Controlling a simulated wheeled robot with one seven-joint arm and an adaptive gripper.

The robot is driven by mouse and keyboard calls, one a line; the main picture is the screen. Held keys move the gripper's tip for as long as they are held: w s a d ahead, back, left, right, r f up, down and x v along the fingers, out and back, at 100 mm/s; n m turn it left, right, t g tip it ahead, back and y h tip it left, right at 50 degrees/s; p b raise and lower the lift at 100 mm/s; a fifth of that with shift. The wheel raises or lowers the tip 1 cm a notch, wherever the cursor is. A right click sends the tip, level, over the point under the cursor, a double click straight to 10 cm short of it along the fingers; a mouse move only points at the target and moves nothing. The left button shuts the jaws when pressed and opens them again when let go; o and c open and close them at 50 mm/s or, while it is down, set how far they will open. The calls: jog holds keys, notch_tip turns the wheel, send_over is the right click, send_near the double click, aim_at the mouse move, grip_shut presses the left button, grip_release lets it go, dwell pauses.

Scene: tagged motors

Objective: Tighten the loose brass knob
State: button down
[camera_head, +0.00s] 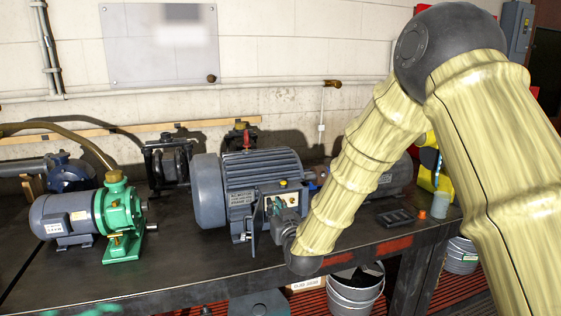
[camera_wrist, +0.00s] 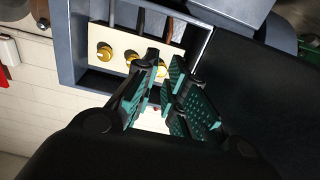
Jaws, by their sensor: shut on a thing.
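A large grey motor (camera_head: 262,172) stands on the dark bench with a small terminal box open on its near side. In the wrist view the box (camera_wrist: 72,50) has a grey frame and a pale panel (camera_wrist: 112,72) with brass knobs in a row. The left knob (camera_wrist: 104,51) and the middle knob (camera_wrist: 131,58) stand free of the fingers' grip. My gripper (camera_wrist: 164,63) is at the right end of the row, its green-padded fingers closed on the right brass knob (camera_wrist: 161,70), which is partly hidden.
A green pump with a grey motor (camera_head: 122,212) stands to the left on the bench. Another dark motor (camera_head: 388,180) and a small black tray (camera_head: 394,218) are to the right. Buckets (camera_head: 354,290) stand below the bench edge.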

jog(key=shift+a, duration=0.15)
jog(key=m+b, duration=0.1)
jog(key=m, duration=0.5)
jog(key=shift+b, duration=0.3)
jog(key=c, duration=1.6)
grip_release()
jog(key=shift+r, duration=0.1)
jog(key=shift+s+a, duration=0.1)
